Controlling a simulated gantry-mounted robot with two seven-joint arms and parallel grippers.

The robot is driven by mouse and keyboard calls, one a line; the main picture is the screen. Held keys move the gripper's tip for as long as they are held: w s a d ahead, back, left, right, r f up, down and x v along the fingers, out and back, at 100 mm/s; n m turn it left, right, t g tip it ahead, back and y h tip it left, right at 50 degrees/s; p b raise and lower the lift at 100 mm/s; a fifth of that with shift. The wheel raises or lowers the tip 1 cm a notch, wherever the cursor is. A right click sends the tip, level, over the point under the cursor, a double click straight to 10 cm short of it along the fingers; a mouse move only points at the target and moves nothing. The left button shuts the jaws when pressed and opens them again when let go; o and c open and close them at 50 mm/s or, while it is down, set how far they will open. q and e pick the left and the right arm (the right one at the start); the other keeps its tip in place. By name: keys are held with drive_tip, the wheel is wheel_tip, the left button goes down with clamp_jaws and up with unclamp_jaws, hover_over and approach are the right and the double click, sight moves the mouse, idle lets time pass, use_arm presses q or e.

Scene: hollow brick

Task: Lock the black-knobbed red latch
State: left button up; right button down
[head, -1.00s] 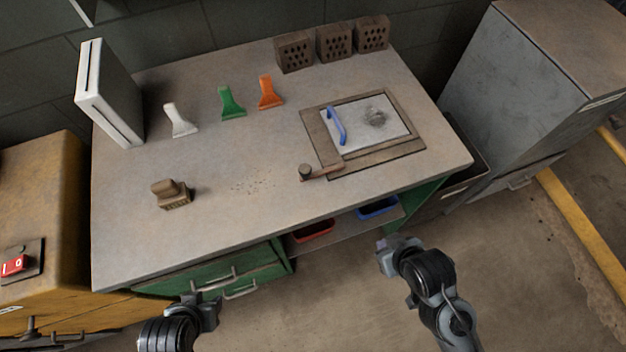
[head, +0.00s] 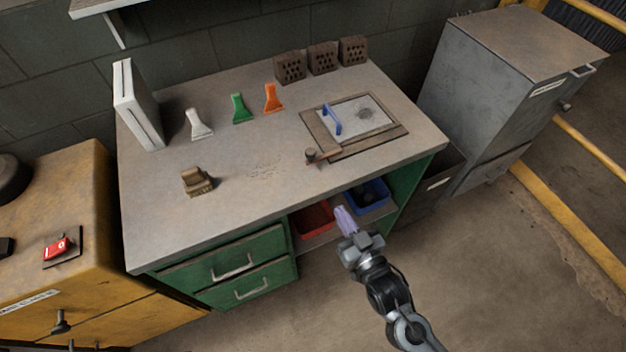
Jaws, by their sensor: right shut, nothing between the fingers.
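The red latch (head: 327,153) is a short reddish-brown bar on the worktop, at the front left corner of a framed hatch. Its dark knob (head: 311,157) stands at the bar's left end, outside the frame. The bar's right end lies by the frame's front edge. The hatch panel (head: 350,122) is pale grey with a blue handle (head: 332,119) on its left side, and looks flat in its wooden frame. My right gripper (head: 344,219) is shut and empty, in front of the bench, nearer the camera than the latch and apart from it. My left gripper is out of view.
On the bench (head: 230,210) stand a white box (head: 137,105), white, green and orange scrapers, a small brown block (head: 196,182) and three hollow bricks. Red (head: 313,219) and blue (head: 370,193) bins sit under the front edge. The worktop left of the latch is mostly clear.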

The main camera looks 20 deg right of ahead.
drive_tip(key=b, duration=0.3)
approach(312, 157)
drive_tip(key=w, duration=0.6)
drive_tip(key=shift+w+a, duration=0.2)
drive_tip(key=shift+w, duration=0.2)
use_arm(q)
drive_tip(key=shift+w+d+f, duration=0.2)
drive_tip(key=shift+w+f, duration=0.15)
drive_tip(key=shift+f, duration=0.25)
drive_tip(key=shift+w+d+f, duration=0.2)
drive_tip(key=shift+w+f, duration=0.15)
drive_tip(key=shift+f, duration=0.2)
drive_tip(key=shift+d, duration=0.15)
use_arm(e)
drive_tip(key=shift+a, duration=0.1)
